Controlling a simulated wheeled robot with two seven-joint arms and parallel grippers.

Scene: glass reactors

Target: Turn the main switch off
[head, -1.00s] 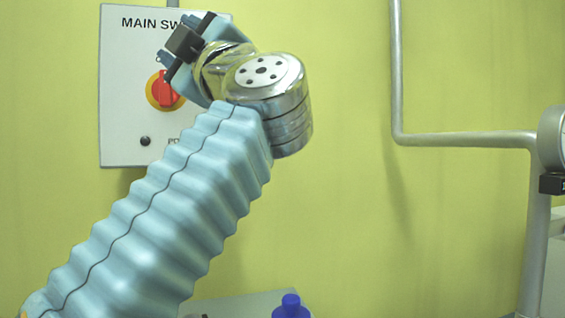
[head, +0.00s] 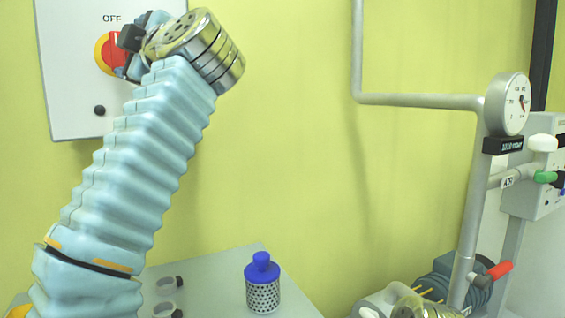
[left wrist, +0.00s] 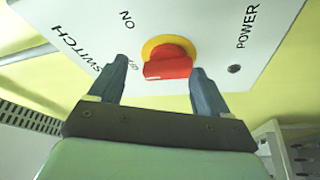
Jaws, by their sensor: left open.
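The main switch is a red knob on a yellow disc (head: 104,52), on a white panel (head: 62,70) fixed to the wall at the upper left of the head view. The OFF label shows above it. In the left wrist view the red knob (left wrist: 168,64) sits just ahead of and between my fingertips. The knob's handle seems roughly in line with the OFF label, but the angle is hard to judge. My left gripper (left wrist: 158,75) is open and empty; no contact with the knob shows. In the head view my wrist partly hides the left gripper (head: 130,42) and the knob.
A blue-capped perforated container (head: 262,290) stands on a grey surface at the bottom. A metal pipe (head: 420,100) with a gauge (head: 508,104) stands at the right, with a red-handled valve (head: 492,275) low down. The wall between panel and pipe is clear.

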